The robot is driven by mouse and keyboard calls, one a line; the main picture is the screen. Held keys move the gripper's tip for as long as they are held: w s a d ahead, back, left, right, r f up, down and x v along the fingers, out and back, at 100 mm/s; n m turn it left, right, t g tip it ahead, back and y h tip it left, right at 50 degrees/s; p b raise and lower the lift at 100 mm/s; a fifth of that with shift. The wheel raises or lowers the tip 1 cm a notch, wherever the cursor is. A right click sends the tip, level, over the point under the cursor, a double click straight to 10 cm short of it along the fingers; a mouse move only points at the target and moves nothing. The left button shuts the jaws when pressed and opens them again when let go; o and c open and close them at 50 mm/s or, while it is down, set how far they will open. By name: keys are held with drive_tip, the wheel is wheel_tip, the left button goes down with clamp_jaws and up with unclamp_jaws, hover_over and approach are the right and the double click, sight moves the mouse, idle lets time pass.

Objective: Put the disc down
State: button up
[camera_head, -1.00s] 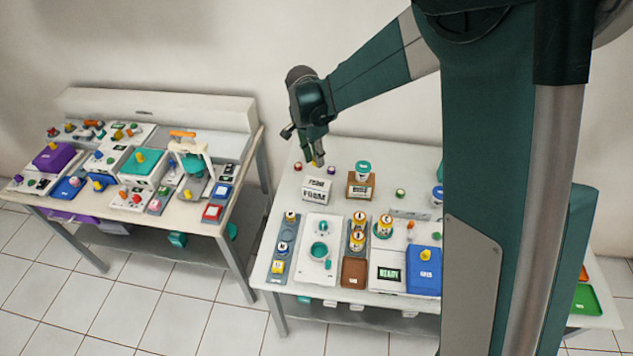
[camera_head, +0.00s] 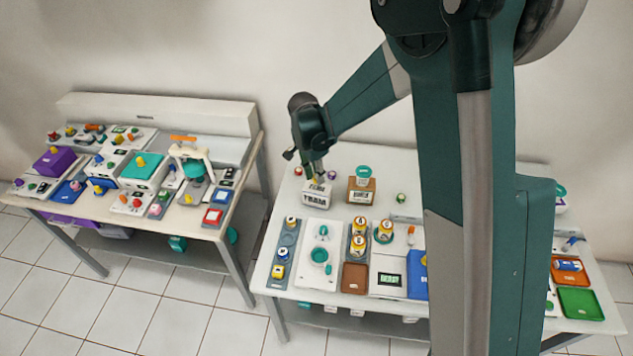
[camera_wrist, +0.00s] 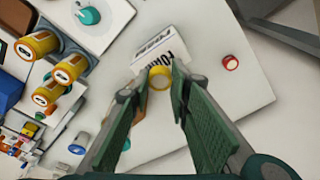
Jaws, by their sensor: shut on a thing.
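A small yellow disc (camera_wrist: 160,77) shows between my fingertips in the wrist view. My gripper (camera_wrist: 158,82) is shut on it. In the head view my gripper (camera_head: 318,177) points down at the back left of the right-hand table, at the white block labelled FORM (camera_head: 314,197). The same block (camera_wrist: 168,52) is just beyond the disc in the wrist view. The disc is not clear in the head view, and I cannot tell whether it touches the block.
A brown box with a teal-lidded jar (camera_head: 361,190) stands right of the block. A red button (camera_wrist: 231,62) lies right of the disc in the wrist view. Yellow-banded jars (camera_head: 358,237) and a white panel (camera_head: 319,255) stand in front.

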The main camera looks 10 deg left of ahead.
drive_tip(key=shift+f, duration=1.8)
drive_tip(key=shift+f, duration=0.15)
drive_tip(key=o, duration=0.7)
drive_tip(key=shift+c, duration=0.2)
wheel_tip(320, 180, up, 12)
drive_tip(key=s+a, duration=0.1)
drive_tip(key=shift+s+a, duration=0.15)
